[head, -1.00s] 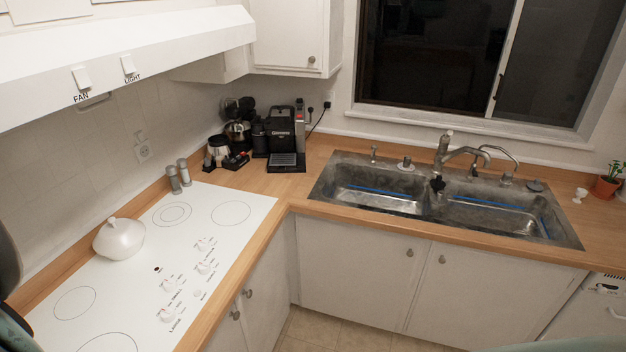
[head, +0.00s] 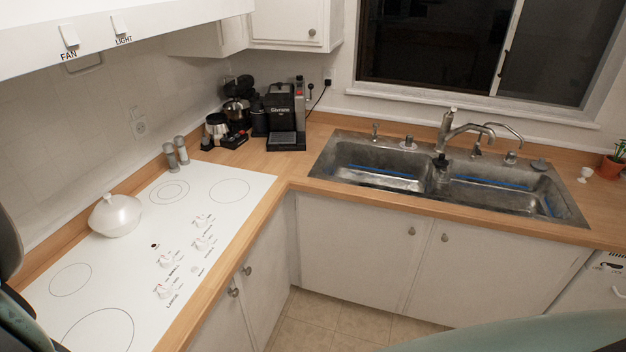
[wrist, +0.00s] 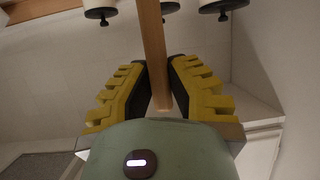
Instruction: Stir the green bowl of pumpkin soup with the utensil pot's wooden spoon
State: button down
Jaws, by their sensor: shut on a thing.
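In the wrist view, the yellow fingers of my gripper (wrist: 160,88) are closed with their dark pads on both sides of a wooden handle, which looks like the wooden spoon (wrist: 151,35). The handle runs from between the fingers up past the top edge of the picture. The spoon's other end is out of view. My gripper does not show clearly in the head view. The green bowl of pumpkin soup and the utensil pot are not seen in either view.
A white stovetop (head: 205,220) on the left bears a white lidded dish (head: 116,216) and two shakers. Coffee machines (head: 282,112) stand in the corner. A double sink (head: 440,180) fills the back counter. The wooden counter (head: 585,190) right of it is mostly clear, with a potted plant (head: 613,167).

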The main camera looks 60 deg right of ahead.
jog(key=shift+f+b, duration=1.85)
jog(key=shift+f, duration=0.35)
jog(key=shift+d, duration=0.1)
